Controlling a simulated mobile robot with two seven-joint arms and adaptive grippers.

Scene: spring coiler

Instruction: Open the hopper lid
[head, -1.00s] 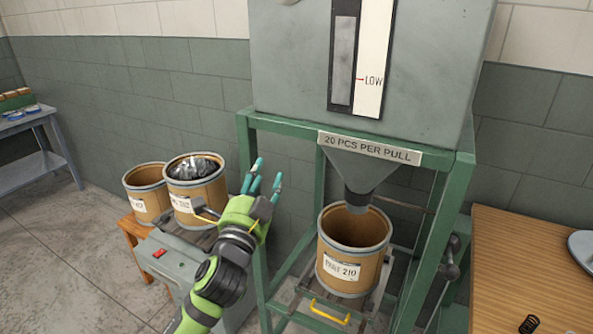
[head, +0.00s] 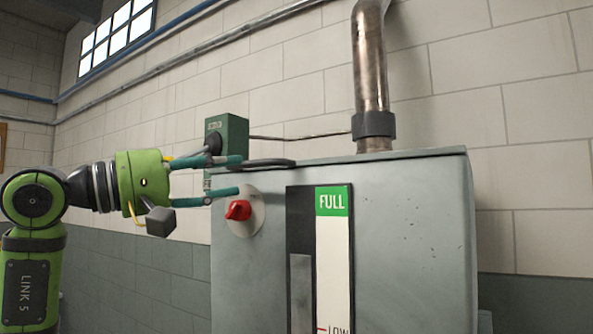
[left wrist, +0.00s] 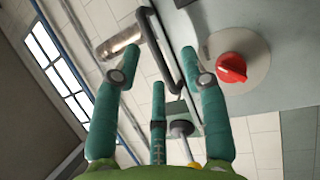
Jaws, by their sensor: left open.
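The grey hopper (head: 410,230) fills the middle of the head view, its flat lid (head: 430,153) lying shut along the top. A black bar handle (head: 270,163) runs along the lid's left end. My left gripper (head: 240,175) is open at the hopper's upper left, with its fingertips close to the handle. In the left wrist view the handle (left wrist: 163,50) passes between the spread fingers of the gripper (left wrist: 160,62). I cannot tell whether any finger touches it. My right gripper is out of view.
A red knob (head: 238,210) on a round plate sits on the hopper front just below my fingers. A green box (head: 227,140) is on the wall behind. A metal pipe (head: 370,70) rises behind the lid. A level gauge (head: 333,260) marks the front.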

